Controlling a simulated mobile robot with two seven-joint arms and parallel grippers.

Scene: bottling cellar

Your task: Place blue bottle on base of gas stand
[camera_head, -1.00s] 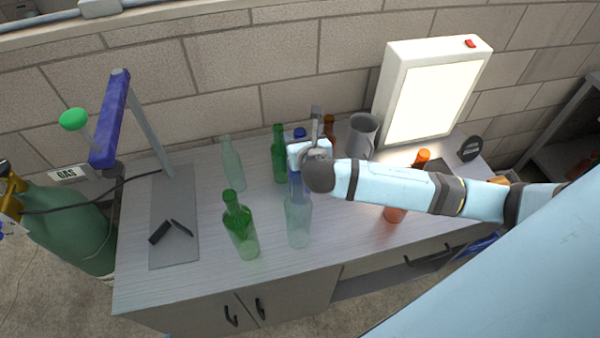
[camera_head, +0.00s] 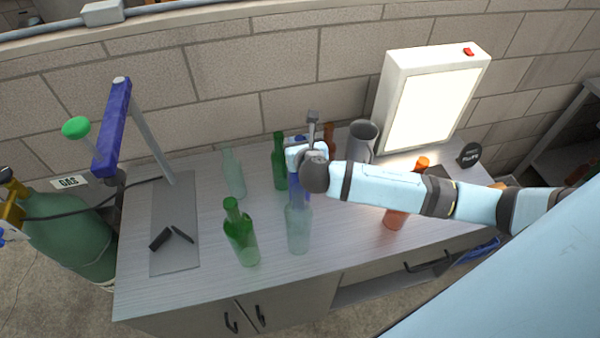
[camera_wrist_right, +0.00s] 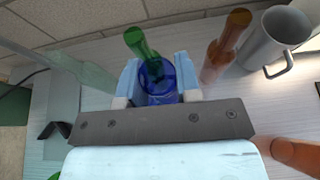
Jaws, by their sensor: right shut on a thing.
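The blue bottle (camera_head: 299,187) is mostly hidden in the head view by my right gripper (camera_head: 302,158) and a clear bottle in front. In the right wrist view the blue bottle (camera_wrist_right: 157,88) stands between the fingers of my right gripper (camera_wrist_right: 157,82), which is shut on it. I cannot tell whether its bottom touches the bench. The gas stand has a grey base plate (camera_head: 172,253) on the left of the bench, with a slanted grey post and a blue arm (camera_head: 113,128). My right gripper is well to the right of this base.
A clear bottle (camera_head: 299,230) and green bottles (camera_head: 241,238) (camera_head: 279,165) stand near the gripper. A pale bottle (camera_head: 233,178) stands between it and the stand. Two small black pieces (camera_head: 160,239) lie on the base. A grey mug (camera_head: 361,140) and lit panel (camera_head: 432,108) are right.

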